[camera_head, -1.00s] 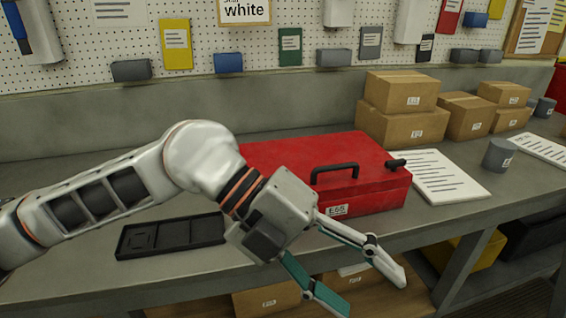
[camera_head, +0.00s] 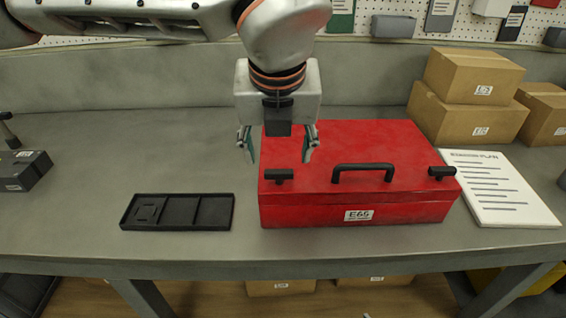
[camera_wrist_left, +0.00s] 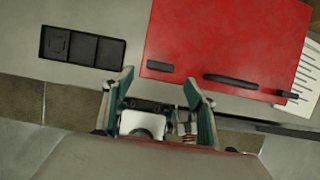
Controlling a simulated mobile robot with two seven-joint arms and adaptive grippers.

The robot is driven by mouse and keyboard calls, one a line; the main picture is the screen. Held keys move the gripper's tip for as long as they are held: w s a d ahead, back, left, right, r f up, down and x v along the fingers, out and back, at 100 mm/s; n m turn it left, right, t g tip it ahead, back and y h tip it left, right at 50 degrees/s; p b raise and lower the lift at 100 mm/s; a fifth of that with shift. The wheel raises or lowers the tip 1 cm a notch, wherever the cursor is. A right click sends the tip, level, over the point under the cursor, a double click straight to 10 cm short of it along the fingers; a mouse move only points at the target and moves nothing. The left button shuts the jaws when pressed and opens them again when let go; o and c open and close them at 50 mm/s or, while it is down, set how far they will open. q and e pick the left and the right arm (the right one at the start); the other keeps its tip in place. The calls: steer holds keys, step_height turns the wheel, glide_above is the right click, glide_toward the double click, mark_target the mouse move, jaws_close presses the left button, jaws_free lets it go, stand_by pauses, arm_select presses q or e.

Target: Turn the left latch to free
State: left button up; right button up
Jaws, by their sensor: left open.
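The red case (camera_head: 330,150) labelled E65 stands on the grey bench, lid down. The black left latch (camera_head: 279,175) is a short bar at the lid's front left corner, lying left to right; it also shows in the wrist view (camera_wrist_left: 160,66). A black carry handle (camera_head: 363,168) is in the middle, and a similar right latch (camera_head: 441,172) is at the front right. My left gripper (camera_head: 278,148) points down above the case's left end, just beyond the left latch in the head view. Its green-padded fingers (camera_wrist_left: 158,85) are spread and empty. My right gripper is out of view.
A shallow black tray (camera_head: 178,211) lies left of the case. White printed sheets (camera_head: 498,188) lie to the right, and cardboard boxes (camera_head: 470,95) stand behind them. A dark grey block (camera_head: 22,172) is far left. The bench between it and the tray is clear.

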mark_target(279, 172)
arm_select(q)
steer(key=shift+p+x, duration=0.35)
steer(key=shift+x, duration=2.75)
steer(key=c, duration=1.1)
